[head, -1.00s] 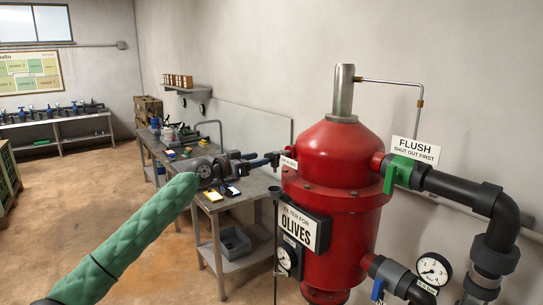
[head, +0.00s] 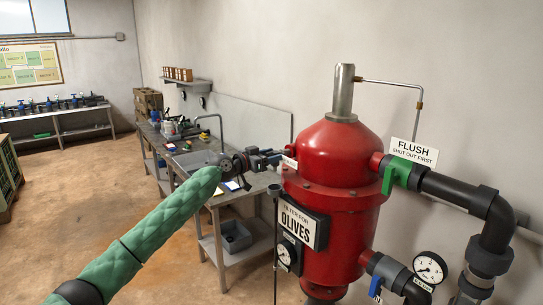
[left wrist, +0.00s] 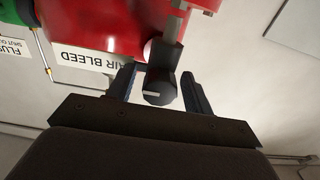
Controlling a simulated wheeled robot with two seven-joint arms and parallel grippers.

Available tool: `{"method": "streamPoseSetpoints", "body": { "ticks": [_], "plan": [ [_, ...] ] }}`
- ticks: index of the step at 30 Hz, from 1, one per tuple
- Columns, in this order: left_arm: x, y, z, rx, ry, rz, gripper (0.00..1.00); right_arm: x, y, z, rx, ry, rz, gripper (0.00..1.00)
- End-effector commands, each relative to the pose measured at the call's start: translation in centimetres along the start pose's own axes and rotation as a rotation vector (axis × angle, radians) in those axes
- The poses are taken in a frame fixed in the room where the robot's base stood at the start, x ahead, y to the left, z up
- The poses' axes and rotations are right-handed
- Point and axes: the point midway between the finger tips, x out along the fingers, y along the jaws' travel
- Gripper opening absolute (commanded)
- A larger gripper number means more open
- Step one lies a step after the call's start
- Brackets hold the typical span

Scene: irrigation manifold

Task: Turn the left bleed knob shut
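A small black knob (left wrist: 160,88) with a white pointer line shows in the left wrist view, beside the red filter tank (left wrist: 100,22) and a white label (left wrist: 88,61) partly reading "AIR BLEED". The line lies nearly level in that picture. My left gripper (left wrist: 158,76) is open, with one finger on each side of the knob. A gap shows at the left finger; the right finger is very close, and I cannot tell if it touches. In the head view my left gripper (head: 266,160) is at the tank's upper left side, and the knob cannot be made out there. My right gripper is out of view.
The red tank (head: 337,160) stands in front of my left gripper, with a green-handled flush valve (head: 397,173) and black pipes (head: 455,188) at its right. A metal workbench (head: 226,196) with a sink stands behind my left arm.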

Motion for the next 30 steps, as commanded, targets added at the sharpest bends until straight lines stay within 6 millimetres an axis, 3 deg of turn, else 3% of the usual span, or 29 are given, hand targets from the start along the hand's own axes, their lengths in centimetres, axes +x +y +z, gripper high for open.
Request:
{"method": "streamPoseSetpoints", "body": {
  "ticks": [1, 7, 17, 24, 30],
  "plan": [
    [0.0, 0.0, 0.0, 0.0, 0.0, 0.0, 0.43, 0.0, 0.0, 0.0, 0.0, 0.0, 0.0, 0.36],
    [0.0, 0.0, 0.0, 0.0, 0.0, 0.0, 0.07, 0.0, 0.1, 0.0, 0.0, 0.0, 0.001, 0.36],
    [0.0, 0.0, 0.2, -0.051, 0.0, 0.001, 0.07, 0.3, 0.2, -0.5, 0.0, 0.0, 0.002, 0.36],
    [0.0, -0.1, 0.2, -0.198, 0.002, 0.0, 0.07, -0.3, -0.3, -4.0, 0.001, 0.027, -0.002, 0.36],
    [0.0, -0.1, 0.2, -0.351, 0.002, 0.0, 0.07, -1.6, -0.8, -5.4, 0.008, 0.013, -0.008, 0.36]
  ]
}}
